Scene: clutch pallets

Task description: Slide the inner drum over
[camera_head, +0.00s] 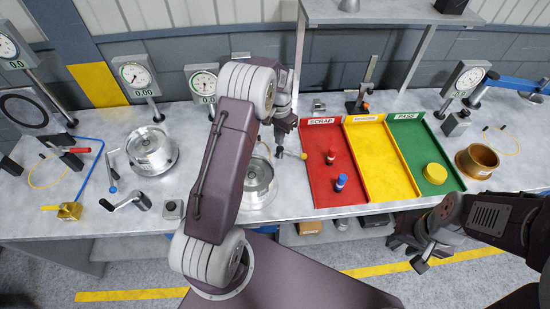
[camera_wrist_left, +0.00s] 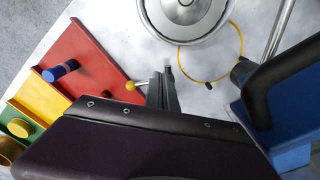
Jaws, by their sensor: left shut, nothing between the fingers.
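A round silver drum (camera_head: 262,190) sits on the bench, partly hidden behind my left arm; it also shows at the top of the left wrist view (camera_wrist_left: 190,36). A second silver drum (camera_head: 152,150) stands further left; I cannot tell which is the inner drum. My left gripper (camera_head: 280,153) is shut and empty, just above and right of the nearer drum. In the left wrist view my gripper (camera_wrist_left: 163,80) is apart from the drum, beside a yellow-knobbed lever (camera_wrist_left: 131,86). My right gripper (camera_head: 418,250) hangs in front of the bench edge, its jaw state unclear.
Red (camera_head: 320,188), yellow (camera_head: 374,182) and green (camera_head: 412,128) trays stand right of the left gripper. Red and blue pegs are in the red tray; a yellow disc (camera_head: 435,173) is in the green one. A brass ring (camera_head: 477,162) stands right. Dial gauges line the back.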

